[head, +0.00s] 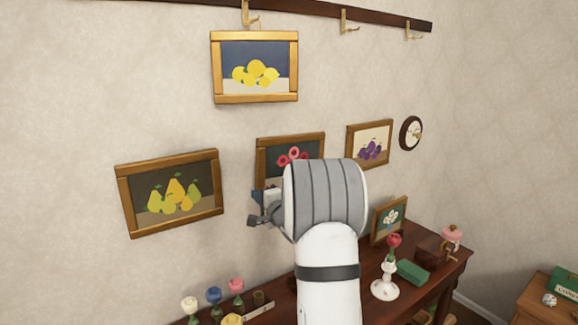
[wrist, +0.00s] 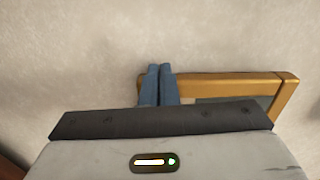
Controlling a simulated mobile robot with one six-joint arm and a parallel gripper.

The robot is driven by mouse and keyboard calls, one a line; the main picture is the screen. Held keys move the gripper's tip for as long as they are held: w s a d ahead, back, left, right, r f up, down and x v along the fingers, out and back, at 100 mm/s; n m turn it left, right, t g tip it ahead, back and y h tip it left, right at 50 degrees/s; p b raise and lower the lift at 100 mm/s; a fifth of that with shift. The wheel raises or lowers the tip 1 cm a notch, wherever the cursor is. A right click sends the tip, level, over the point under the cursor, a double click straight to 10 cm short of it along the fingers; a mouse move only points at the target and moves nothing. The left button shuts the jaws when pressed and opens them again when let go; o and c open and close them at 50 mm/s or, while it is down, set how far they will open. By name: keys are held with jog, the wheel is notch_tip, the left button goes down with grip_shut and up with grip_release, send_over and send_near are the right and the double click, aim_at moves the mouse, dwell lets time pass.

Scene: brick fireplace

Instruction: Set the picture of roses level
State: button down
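The picture of roses (head: 290,138) hangs on the wall in a brown wooden frame, with pink-red flowers on a dark ground. My arm hides its lower part in the head view. Its top edge rises slightly to the right there; I cannot tell tilt from perspective. My gripper (head: 257,197) is by its lower left in the head view, mostly hidden by my wrist. In the wrist view my gripper (wrist: 158,82) has its blue fingers together, overlapping the left end of a wooden frame (wrist: 225,80). Nothing shows between the fingers; contact with the frame is unclear.
Pictures of pears (head: 120,200), lemons (head: 254,98) and grapes (head: 368,126) hang around it, with a round clock (head: 411,133) at right. Below, a dark wooden cabinet (head: 345,308) carries a rose in a white vase (head: 385,289), a small flower picture (head: 376,222) and several small items.

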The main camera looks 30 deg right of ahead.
jog(key=shift+d, duration=0.4)
jog(key=shift+a, duration=0.1)
dwell(0.3)
jog(key=shift+a, duration=0.9)
jog(key=s, duration=0.8)
jog(key=shift+d, duration=0.15)
